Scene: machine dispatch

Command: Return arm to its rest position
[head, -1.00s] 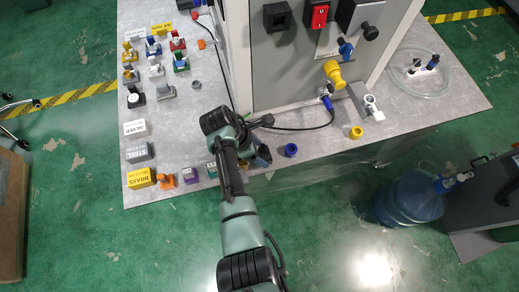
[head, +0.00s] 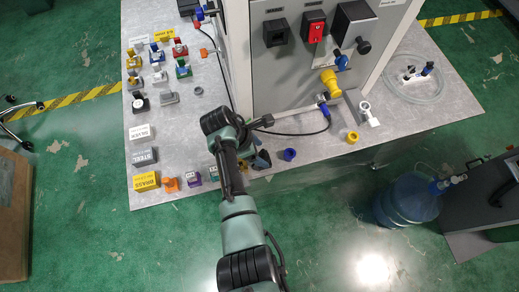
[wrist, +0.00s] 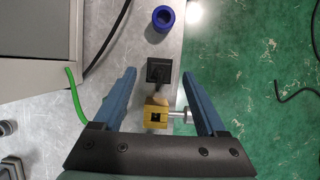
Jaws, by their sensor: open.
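My arm reaches from the bottom of the head view to the front edge of the grey worktable (head: 310,165). My gripper (head: 260,158) is at that edge, partly hidden by my own arm. In the wrist view its two blue fingers (wrist: 159,73) are spread apart. Between them, seen from above, are a small black square piece (wrist: 159,71) and a yellow block (wrist: 156,113) with a silver cylinder on its right side. Neither finger visibly touches them; their height below the fingers is unclear.
A blue ring (head: 289,154) and a yellow ring (head: 352,137) lie near the table edge. A grey machine cabinet (head: 285,75) stands behind. Coloured parts and label blocks (head: 146,181) fill the left side. A water bottle (head: 408,200) stands on the floor at right.

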